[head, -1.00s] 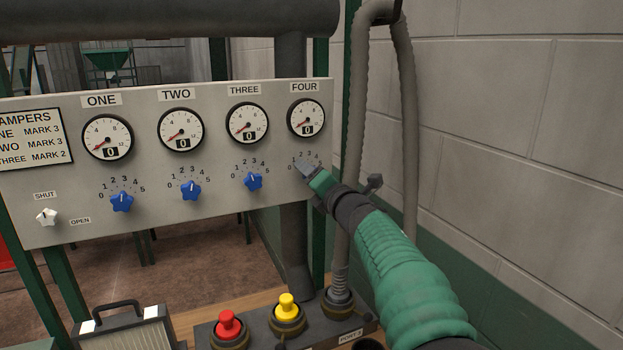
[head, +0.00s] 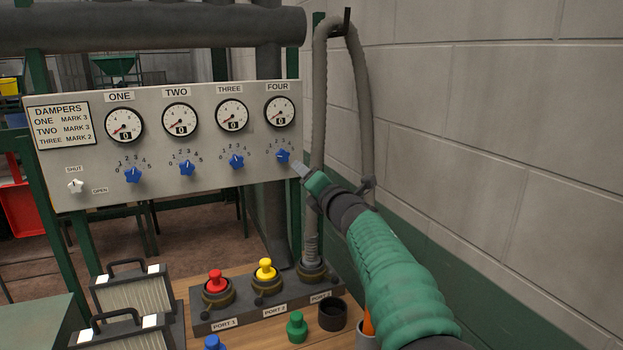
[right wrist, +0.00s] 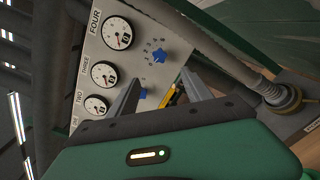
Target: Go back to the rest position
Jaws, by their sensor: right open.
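My right gripper (head: 299,169) is in front of the right end of the grey damper panel (head: 215,120), just right of the blue knob under gauge FOUR (head: 283,156). In the right wrist view the two fingers of this gripper (right wrist: 160,98) are apart with nothing held between them. That view also shows the FOUR knob (right wrist: 159,56) beyond the fingers, clear of them. My left gripper is in neither current view.
A grey hose (head: 319,110) hangs close behind my right gripper, and a block wall (head: 480,130) stands to the right. Below are a port block (head: 240,311) with red (head: 215,281) and yellow (head: 265,268) plugs, a green plug (head: 297,327) and filter cases (head: 135,290).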

